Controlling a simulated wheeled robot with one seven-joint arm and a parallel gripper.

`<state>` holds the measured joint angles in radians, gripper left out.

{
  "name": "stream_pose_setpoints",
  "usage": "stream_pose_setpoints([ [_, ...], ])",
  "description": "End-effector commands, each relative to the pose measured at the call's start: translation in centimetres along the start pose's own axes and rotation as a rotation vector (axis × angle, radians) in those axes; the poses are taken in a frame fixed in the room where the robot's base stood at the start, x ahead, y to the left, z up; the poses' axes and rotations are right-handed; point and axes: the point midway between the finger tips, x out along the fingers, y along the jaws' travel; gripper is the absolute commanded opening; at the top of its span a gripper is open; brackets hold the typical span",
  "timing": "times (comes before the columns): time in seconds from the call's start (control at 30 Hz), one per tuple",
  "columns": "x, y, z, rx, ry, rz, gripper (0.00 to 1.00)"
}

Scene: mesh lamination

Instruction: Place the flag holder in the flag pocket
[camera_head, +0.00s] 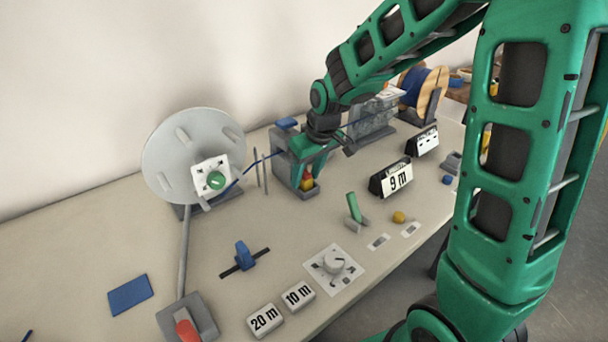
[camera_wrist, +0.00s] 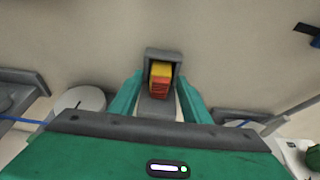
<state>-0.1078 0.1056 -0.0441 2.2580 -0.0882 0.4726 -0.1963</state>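A small red and yellow block, which looks like the flag holder (camera_head: 307,182), sits in a small open grey box at the front foot of the grey machine. The box looks like the flag pocket (camera_head: 308,194). In the wrist view the block (camera_wrist: 160,74) lies inside the grey walls of the pocket (camera_wrist: 164,54). My gripper (camera_head: 309,163) is just above the block, pointing down. In the wrist view the fingers of my gripper (camera_wrist: 160,82) stand apart on both sides of the box, with a visible gap to the block. The block's lower part is hidden.
The grey machine (camera_head: 283,167) stands close beside my gripper, with a blue cable running to the grey disc (camera_head: 160,150).

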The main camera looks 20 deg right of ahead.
Motion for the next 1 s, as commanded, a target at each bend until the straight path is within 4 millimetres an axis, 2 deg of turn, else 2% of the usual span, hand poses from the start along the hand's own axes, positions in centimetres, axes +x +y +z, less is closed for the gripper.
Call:
stream_pose_setpoints([
  [0.23,-0.1,-0.1,-0.1,-0.001,0.000,0.000,0.43],
  [0.37,-1.0,-0.1,-0.1,-0.001,0.002,0.000,0.43],
  [0.8,-9.2,-0.1,-0.2,-0.001,0.004,0.001,0.43],
  [1.0,-11.6,-0.1,-0.1,-0.001,0.001,0.000,0.43],
])
